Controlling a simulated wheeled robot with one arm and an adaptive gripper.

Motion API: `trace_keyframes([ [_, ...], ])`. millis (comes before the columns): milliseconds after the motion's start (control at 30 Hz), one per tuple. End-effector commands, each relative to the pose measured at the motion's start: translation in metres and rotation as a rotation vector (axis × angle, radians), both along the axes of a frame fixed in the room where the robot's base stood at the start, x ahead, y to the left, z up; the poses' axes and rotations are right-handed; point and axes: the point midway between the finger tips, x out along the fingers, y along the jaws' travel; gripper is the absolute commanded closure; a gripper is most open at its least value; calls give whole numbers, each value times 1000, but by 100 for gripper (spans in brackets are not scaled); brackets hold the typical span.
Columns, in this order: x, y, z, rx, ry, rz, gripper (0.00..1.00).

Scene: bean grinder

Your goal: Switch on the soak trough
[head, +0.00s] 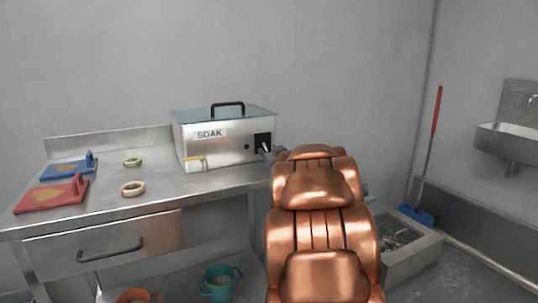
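The soak trough (222,149) is a steel box labelled SOAK, standing at the back right of the steel bench in the head view. It has a glassy lid (205,116) with a black handle, which looks shut. Its front carries a small dark knob (247,147) and a black switch plate (262,139) with a pale lever on it. My gripper (267,153) shows only as a small grey part just below and right of the plate. My copper-coloured arm hides the rest. Whether it touches the lever, or is open, I cannot tell.
A white and yellow block (195,164) sits before the trough. Blue (68,170) and red (52,196) handled boards and two rings (132,189) lie on the left of the bench (170,199). A floor basin (415,254) and red-handled brush (434,125) stand right.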

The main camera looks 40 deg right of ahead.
Motion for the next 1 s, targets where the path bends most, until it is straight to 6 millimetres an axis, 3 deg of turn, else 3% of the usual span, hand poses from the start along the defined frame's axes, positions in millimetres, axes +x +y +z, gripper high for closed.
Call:
trace_keyframes([
  [200,0,0,1,0,-1,0,66],
  [533,0,0,1,0,-1,0,100],
  [1000,0,0,3,2,6,0,100],
])
